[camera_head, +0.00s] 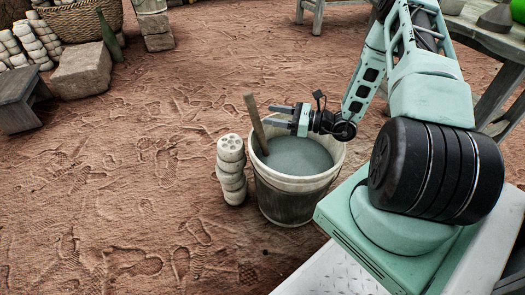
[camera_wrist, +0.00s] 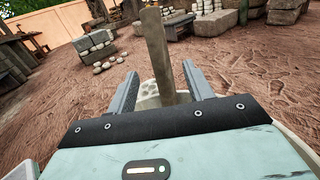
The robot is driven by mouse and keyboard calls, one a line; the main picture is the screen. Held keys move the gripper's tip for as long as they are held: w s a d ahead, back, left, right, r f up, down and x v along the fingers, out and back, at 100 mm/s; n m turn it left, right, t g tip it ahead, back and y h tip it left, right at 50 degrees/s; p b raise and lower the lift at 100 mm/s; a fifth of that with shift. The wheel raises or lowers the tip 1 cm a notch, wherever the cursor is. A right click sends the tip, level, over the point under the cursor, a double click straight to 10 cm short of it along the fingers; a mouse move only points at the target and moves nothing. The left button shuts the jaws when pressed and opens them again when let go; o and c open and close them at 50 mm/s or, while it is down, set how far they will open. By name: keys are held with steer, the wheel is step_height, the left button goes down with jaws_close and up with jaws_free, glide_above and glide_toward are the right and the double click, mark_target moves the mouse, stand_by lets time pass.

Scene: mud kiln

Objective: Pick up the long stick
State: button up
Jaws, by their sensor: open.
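The long stick (camera_head: 255,121) is a flat brown wooden piece. It stands tilted in a bucket (camera_head: 285,190) of grey liquid, with its lower end hidden in the liquid. My gripper (camera_head: 276,115) is open above the bucket's rim, with its fingers pointing left toward the stick. In the wrist view the stick (camera_wrist: 158,55) rises upright in the gap between the two fingertips (camera_wrist: 160,78). The fingers do not appear to press on it; I cannot tell exactly how far between them it is.
A stack of pale perforated cylinders (camera_head: 231,170) stands just left of the bucket. A wooden table (camera_head: 490,40) is at the upper right. A stone block (camera_head: 82,70), a wicker basket (camera_head: 85,20) and a dark stool (camera_head: 20,98) are at the upper left. The ground at left is open.

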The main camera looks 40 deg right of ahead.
mark_target(255, 132)
steer(key=w+a+f+b, duration=0.2)
steer(key=w, duration=0.1)
steer(key=w+a+f+b, duration=0.1)
steer(key=w+a+b, duration=0.1)
steer(key=shift+w+f, duration=0.1)
steer(key=shift+f, duration=0.3)
steer(key=shift+w+a+r, duration=0.1)
steer(key=shift+w+a, duration=0.2)
steer(key=shift+w, duration=0.1)
steer(key=c, duration=1.1)
